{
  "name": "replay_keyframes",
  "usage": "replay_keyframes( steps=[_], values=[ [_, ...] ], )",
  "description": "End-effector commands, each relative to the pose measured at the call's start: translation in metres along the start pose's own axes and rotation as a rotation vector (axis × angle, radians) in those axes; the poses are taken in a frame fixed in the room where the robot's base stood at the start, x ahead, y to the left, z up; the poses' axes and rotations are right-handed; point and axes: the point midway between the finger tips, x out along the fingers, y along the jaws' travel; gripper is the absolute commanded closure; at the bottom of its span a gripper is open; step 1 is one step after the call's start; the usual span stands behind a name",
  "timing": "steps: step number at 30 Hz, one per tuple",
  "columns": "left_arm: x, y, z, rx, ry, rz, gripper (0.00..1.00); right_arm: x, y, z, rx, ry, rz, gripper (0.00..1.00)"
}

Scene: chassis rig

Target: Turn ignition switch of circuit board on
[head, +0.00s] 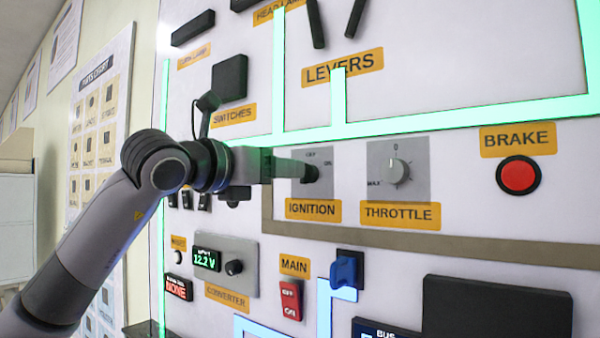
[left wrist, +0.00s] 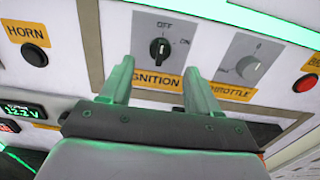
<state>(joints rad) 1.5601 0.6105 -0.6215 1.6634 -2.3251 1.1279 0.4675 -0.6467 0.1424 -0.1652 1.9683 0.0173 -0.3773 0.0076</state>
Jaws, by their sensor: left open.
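The ignition switch is a small black rotary knob on a grey plate (head: 325,157) above the orange IGNITION label (head: 313,210). In the left wrist view the ignition knob (left wrist: 159,48) shows whole, with OFF printed above it and ON to its right. Its pale mark looks upright, toward OFF, though it is small. My left gripper (left wrist: 158,75) is open, its two fingers apart on either side of the knob's line, with nothing between them. In the head view my left gripper (head: 293,168) reaches in from the left, its fingertips close to the knob, partly covering it; contact cannot be told.
The throttle knob (head: 395,171) is just right of the ignition plate, and the red brake button (head: 518,175) is farther right. Below are the red main switch (head: 290,300), a blue knob (head: 346,270) and the converter (head: 225,264). The horn button (left wrist: 34,55) is at left.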

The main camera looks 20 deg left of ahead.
Motion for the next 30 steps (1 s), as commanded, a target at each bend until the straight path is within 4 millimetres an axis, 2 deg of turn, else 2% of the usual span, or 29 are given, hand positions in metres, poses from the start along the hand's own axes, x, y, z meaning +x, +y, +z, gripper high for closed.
replay_keyframes(
  steps=[6, 12, 18, 25, 30],
  values=[
    [0.032, 0.000, 0.003, -0.002, 0.003, 0.000, 0.39, -0.008, 0.001, -0.012, -0.006, 0.012, 0.004, 1.00],
    [0.057, -0.001, 0.002, -0.001, 0.002, -0.002, 0.39, -0.011, 0.004, -0.011, -0.010, -0.001, 0.009, 1.00],
    [0.067, -0.001, 0.000, -0.001, 0.001, -0.001, 0.39, -0.013, 0.003, -0.013, -0.009, 0.000, 0.009, 1.00],
    [0.067, -0.001, -0.001, 0.000, 0.001, -0.002, 0.39, -0.013, 0.003, -0.014, -0.006, 0.002, 0.009, 1.00],
    [0.067, -0.001, -0.001, 0.000, 0.001, -0.002, 0.93, -0.013, 0.003, -0.014, -0.005, 0.002, 0.009, 1.00]
  ],
)
